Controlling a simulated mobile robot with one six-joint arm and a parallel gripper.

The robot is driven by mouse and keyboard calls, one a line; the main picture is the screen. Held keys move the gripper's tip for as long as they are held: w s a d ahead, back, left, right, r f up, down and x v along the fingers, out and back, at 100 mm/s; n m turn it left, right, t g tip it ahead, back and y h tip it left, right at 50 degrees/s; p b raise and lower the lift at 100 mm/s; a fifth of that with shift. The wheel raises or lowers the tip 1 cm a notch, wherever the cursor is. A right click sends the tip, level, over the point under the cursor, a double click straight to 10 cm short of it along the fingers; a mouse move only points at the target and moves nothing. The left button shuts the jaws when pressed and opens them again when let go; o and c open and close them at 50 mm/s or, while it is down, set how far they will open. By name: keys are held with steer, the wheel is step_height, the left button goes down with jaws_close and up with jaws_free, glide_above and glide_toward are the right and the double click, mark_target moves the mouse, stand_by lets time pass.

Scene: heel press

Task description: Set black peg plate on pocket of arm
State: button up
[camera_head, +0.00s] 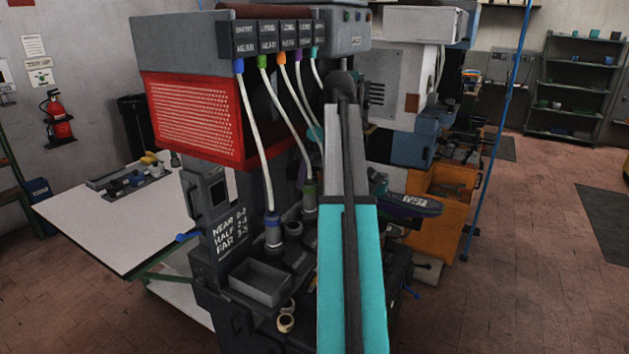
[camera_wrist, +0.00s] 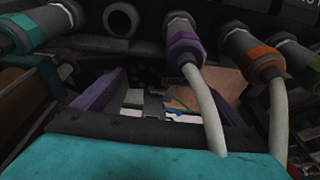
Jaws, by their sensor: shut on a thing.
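In the wrist view my gripper (camera_wrist: 155,100) shows as two purple fingers beyond a dark palm and teal body. It is shut on a small dark piece (camera_wrist: 153,104) between the fingers, which looks like the black peg plate. Its outline is mostly lost in shadow.
Pale hoses with coloured collars hang from the machine's top box (camera_head: 270,40); a purple-collared connector (camera_wrist: 184,47) is close ahead of my gripper. A red perforated panel (camera_head: 197,117), grey tray (camera_head: 260,282) and white table (camera_head: 110,222) are left. Open floor is at right.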

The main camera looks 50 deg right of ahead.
steer(key=shift+a+f+p, duration=0.1)
steer(key=shift+f+p, duration=0.2)
steer(key=shift+f, duration=0.2)
steer(key=shift+f+p, duration=0.5)
steer(key=shift+f, duration=0.85)
steer(key=shift+s+a+f, duration=0.1)
steer(key=shift+s+f, duration=0.1)
steer(key=shift+f, duration=0.5)
steer(key=o, duration=1.2)
steer(key=shift+c, duration=0.2)
steer(key=shift+s+a, duration=0.1)
steer(key=shift+r, duration=0.1)
